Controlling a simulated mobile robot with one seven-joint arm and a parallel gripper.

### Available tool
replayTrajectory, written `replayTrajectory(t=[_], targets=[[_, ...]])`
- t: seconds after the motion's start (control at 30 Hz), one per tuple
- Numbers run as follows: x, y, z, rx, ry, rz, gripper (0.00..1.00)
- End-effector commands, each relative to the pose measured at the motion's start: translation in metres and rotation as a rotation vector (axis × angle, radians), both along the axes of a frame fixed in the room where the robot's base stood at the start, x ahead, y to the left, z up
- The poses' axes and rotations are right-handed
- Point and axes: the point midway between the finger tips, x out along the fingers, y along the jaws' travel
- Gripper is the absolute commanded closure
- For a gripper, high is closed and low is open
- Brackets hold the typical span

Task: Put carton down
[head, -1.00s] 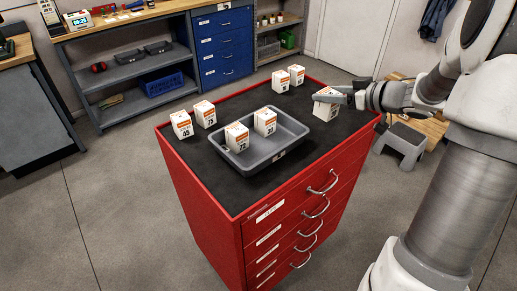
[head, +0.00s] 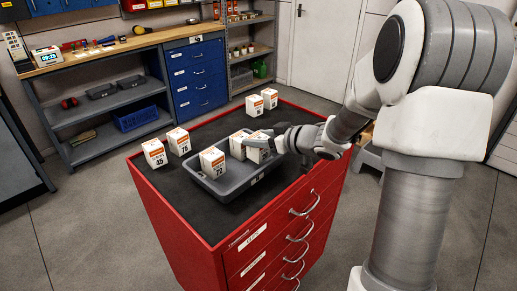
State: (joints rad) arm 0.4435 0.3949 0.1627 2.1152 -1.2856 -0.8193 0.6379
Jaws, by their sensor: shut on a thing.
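My gripper (head: 268,138) is shut on a white and orange carton (head: 258,153) at the right part of the grey tray (head: 227,195). The held carton is upright; the fingers partly cover it. I cannot tell whether its base touches the tray floor. A second carton (head: 237,145) stands in the tray just left of the held one, partly hidden by it. A third carton (head: 212,162), marked 72, stands at the tray's front left.
The tray sits on the dark top of a red drawer cabinet (head: 260,240). Carton 45 (head: 154,154) and carton 75 (head: 179,142) stand left of the tray. Two more cartons (head: 254,106) (head: 270,98) stand at the back. The tray's front right has bare floor.

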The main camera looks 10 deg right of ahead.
Motion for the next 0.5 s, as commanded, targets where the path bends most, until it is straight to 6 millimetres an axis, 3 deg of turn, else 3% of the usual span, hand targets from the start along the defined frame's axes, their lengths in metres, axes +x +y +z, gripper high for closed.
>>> replayTrajectory(t=[0.03, 0.17, 0.5], targets=[[0.0, 0.0, -0.012, 0.004, 0.004, -0.001, 1.0], [0.0, 0.0, -0.029, 0.002, 0.003, 0.0, 1.0], [0.0, 0.0, -0.03, 0.002, 0.001, -0.001, 1.0]])
